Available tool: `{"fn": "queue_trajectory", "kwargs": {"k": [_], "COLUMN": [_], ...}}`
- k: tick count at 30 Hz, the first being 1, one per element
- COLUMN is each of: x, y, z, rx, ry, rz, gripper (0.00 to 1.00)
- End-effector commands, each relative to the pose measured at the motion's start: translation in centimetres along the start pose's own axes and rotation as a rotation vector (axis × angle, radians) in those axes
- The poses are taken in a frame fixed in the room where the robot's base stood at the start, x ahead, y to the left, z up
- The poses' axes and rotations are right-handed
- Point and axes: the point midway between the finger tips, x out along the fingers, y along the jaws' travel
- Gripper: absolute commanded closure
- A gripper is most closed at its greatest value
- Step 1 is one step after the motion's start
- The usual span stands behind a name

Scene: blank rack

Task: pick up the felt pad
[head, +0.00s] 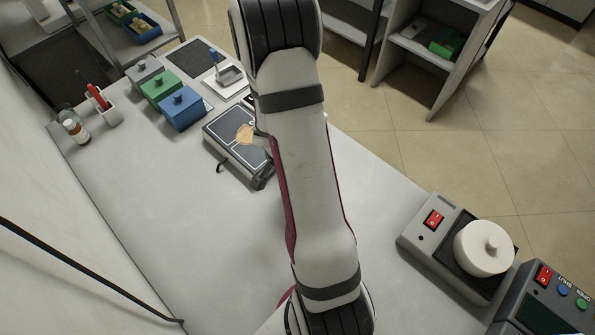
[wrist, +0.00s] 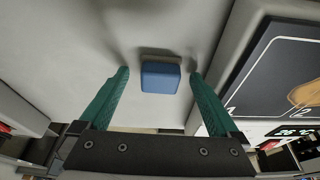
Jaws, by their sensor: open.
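A small blue block with rounded corners (wrist: 160,78), which looks like the felt pad, lies on the pale grey bench top in the wrist view. My gripper (wrist: 160,74) is open, with one teal finger on each side of the blue block and a visible gap to each. The fingertips reach level with the block in the picture; their height above the bench is hard to tell. In the head view my own arm hides the gripper, and I cannot make out the pad there.
A dark-topped device (head: 238,148) with a tan piece (head: 245,133) on it stands near the arm. A hotplate-like unit (head: 422,243) is at right. The bench's left middle is clear.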

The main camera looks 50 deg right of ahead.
Motion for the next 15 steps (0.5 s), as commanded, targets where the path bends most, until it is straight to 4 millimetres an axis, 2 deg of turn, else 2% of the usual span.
{"fn": "queue_trajectory", "kwargs": {"k": [6,8,15], "x": [0.22,0.21,0.18], "y": [-0.03,-0.03,-0.02], "z": [-0.03,-0.03,-0.04], "rx": [0.002,0.002,0.002], "ry": [0.001,0.001,0.001], "rz": [-0.001,-0.001,-0.001], "gripper": [0.03,0.11,0.55]}}
